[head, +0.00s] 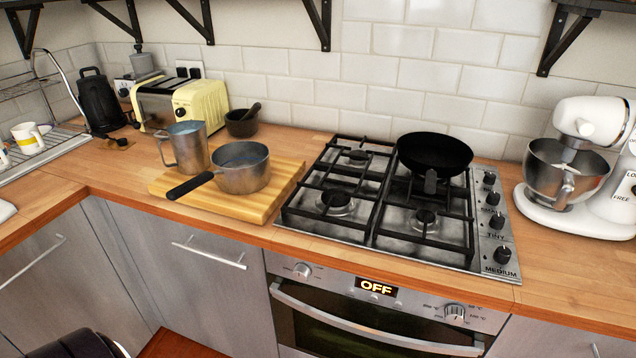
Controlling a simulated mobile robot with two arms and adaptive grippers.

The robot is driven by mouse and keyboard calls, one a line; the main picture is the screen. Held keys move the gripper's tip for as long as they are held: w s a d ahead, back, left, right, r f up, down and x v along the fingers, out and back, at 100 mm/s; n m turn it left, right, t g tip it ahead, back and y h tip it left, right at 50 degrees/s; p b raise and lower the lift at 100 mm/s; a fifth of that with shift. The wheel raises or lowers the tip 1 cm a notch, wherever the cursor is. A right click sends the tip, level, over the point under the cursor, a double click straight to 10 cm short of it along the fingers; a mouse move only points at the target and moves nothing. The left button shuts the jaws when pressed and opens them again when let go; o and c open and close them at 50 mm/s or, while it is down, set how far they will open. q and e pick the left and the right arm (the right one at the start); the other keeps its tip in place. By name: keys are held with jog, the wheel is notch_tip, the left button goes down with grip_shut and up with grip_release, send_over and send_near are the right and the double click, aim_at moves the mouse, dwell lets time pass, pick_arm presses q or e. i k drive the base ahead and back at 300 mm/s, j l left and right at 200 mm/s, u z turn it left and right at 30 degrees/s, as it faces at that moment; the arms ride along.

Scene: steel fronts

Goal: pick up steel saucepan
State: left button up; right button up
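The steel saucepan (247,181) sits upright on a wooden cutting board (277,198) left of the hob. Its black handle points to the left and toward the front, reaching over the board's front part. Neither of my grippers can be made out in the head view. Nothing touches the saucepan from my side.
A steel jug (188,150) stands close behind the saucepan's handle on the left. A dark mortar (241,124) and yellow toaster (195,101) are behind. A black frying pan (434,153) sits on the gas hob (340,205). A white mixer (590,130) stands right.

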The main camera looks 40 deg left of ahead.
aim_at(222, 178)
jog(key=u, duration=1.6)
jog(key=i+l+u, duration=0.15)
jog(key=l+u, duration=0.65)
jog(key=i+l, duration=0.05)
jog(key=l, duration=0.05)
